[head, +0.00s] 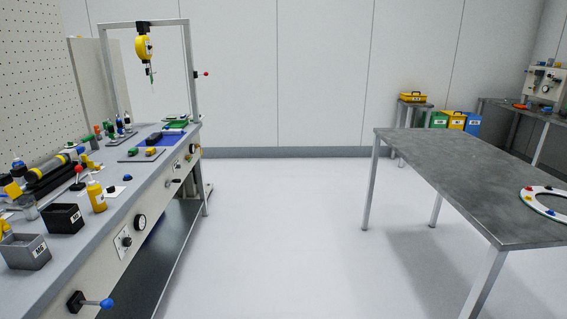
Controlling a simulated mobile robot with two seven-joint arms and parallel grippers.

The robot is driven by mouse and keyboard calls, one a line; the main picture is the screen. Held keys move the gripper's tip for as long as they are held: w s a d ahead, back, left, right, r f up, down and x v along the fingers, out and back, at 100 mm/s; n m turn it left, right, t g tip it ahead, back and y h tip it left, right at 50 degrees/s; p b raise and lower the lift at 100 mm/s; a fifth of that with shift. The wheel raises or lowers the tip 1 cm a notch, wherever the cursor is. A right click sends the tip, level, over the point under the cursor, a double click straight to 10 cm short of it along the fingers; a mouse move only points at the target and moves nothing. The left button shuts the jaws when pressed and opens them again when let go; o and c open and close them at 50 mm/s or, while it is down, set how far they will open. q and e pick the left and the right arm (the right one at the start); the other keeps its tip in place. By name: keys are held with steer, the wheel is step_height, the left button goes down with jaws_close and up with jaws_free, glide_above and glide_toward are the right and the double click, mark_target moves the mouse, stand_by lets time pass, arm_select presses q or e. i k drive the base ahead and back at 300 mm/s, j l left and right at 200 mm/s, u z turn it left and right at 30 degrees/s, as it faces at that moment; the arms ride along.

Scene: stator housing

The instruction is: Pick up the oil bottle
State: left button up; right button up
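A small yellow bottle (97,198), which looks like the oil bottle, stands upright on the workbench (150,180) at the left of the head view. It is beside a black bin and close to the bench's front edge. Neither of my grippers is in view, so their distance from the bottle cannot be told.
A black bin (63,218) and a grey bin (25,252) stand nearer on the bench. A red-knobbed lever (79,178) is behind the bottle. A blue-tipped handle (105,303) juts from the bench front. Open floor (270,230) separates the bench from a grey table (450,165).

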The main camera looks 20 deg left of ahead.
mark_target(94, 193)
steer(key=i+j+u, duration=0.1)
steer(key=i+u, duration=0.2)
steer(key=i, duration=0.3)
steer(key=i+u, duration=0.3)
steer(key=i, duration=0.25)
steer(key=i+l+u, duration=0.1)
steer(key=i, duration=1.2)
steer(key=i+u, duration=0.15)
steer(key=u, duration=1.15)
